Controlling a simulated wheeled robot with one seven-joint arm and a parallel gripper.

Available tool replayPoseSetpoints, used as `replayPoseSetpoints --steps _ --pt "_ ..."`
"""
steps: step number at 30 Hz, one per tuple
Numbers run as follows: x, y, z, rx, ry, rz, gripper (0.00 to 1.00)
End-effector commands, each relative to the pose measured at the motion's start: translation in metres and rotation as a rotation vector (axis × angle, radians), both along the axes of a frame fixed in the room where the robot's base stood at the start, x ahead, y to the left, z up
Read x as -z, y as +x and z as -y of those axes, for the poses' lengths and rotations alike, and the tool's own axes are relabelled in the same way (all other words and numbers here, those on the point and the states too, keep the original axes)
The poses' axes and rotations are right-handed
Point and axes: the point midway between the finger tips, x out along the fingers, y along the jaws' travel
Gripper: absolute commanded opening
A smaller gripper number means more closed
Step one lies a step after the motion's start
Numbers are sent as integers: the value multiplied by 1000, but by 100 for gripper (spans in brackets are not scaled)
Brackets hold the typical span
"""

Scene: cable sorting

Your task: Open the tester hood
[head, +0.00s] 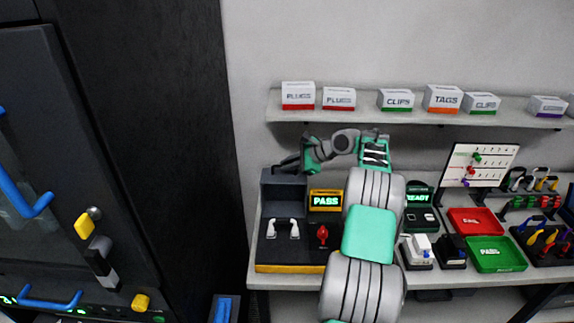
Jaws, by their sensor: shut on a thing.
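The tester (290,266) is a dark box with a yellow front edge at the left end of the bench. Its display (325,200) reads PASS in lit letters. Its dark hood (282,190) stands raised at the back left, leaving two white connectors (283,228) and a red knob (322,235) uncovered. My gripper (287,163) is at the hood's top edge, shut on what looks like the hood's edge or handle. The fingertips are small and dark against the hood, so the exact contact is hard to see. My arm hides the area just right of the tester.
A second unit (419,198) reads READY. A red tray (477,221) and a green tray (497,254) lie to the right. A shelf (360,117) with labelled boxes runs above my gripper. A dark cabinet (120,120) stands at the left.

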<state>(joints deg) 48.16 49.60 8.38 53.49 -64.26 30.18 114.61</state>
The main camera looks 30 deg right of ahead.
Motion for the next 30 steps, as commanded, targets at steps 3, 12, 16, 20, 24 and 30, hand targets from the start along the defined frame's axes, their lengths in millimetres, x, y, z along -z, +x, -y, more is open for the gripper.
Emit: replayPoseSetpoints --steps 3,12,16,20,24,30 --pt "-8 3 1 0 -9 17 17" --pt "-4 0 4 6 -4 9 32" --pt "-3 -1 5 6 -3 7 32" --pt "-11 -10 10 8 -4 9 32" --pt "-28 -30 22 6 -6 10 32" --pt "-48 -51 32 4 -4 9 32"
